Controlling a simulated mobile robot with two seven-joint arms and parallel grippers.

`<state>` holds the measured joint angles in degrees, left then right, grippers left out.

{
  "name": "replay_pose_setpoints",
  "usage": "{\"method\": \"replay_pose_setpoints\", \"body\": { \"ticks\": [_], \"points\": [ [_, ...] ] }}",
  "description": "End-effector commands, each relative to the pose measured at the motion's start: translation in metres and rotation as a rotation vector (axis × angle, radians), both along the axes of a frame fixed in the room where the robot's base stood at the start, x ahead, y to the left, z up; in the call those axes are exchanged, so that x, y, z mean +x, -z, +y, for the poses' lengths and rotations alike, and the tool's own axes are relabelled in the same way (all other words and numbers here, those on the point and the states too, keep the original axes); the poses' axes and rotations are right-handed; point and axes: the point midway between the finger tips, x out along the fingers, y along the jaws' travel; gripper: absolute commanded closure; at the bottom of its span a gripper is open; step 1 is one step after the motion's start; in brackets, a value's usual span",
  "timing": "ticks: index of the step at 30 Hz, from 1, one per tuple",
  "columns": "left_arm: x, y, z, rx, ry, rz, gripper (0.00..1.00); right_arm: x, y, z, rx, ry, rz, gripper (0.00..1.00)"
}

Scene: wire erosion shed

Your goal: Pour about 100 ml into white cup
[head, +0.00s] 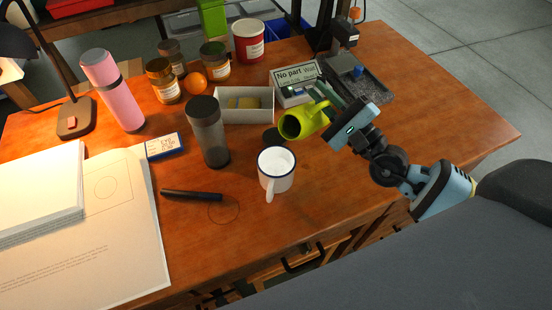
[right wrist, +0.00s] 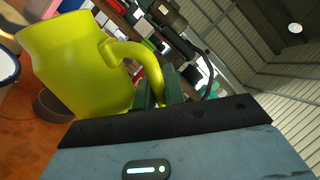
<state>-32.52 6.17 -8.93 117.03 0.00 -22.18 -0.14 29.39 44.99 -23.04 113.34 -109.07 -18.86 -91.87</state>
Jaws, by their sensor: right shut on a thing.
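The white cup (head: 277,170) is an enamel mug with a dark blue rim. It stands upright on the wooden table with its handle toward the front. Its inside looks white, and I cannot tell whether it holds liquid. My right gripper (head: 327,108) is shut on the handle of a yellow-green jug (head: 303,123). The jug is tilted with its mouth to the left, above and behind the cup's right side. No stream shows. In the right wrist view the jug (right wrist: 75,65) fills the left, with part of the cup's rim (right wrist: 8,64) at the edge. My left gripper is not in view.
A dark round item (head: 272,136) lies behind the cup. A grey tumbler (head: 209,132) stands to its left, and a black marker (head: 190,195) lies at front left. A shallow tray (head: 244,117) and a white box (head: 294,82) are behind.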

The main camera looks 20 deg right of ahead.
Motion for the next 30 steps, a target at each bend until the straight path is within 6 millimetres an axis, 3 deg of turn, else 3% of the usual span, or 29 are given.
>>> {"method": "replay_pose_setpoints", "body": {
  "ticks": [8,30],
  "points": [
    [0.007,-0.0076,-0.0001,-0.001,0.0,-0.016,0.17,0.0018,0.0052,-0.0022,0.12,-0.001,0.075,1.0],
    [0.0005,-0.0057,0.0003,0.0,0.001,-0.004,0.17,0.0019,0.0061,-0.0023,0.119,-0.001,0.075,1.0]
  ]
}}
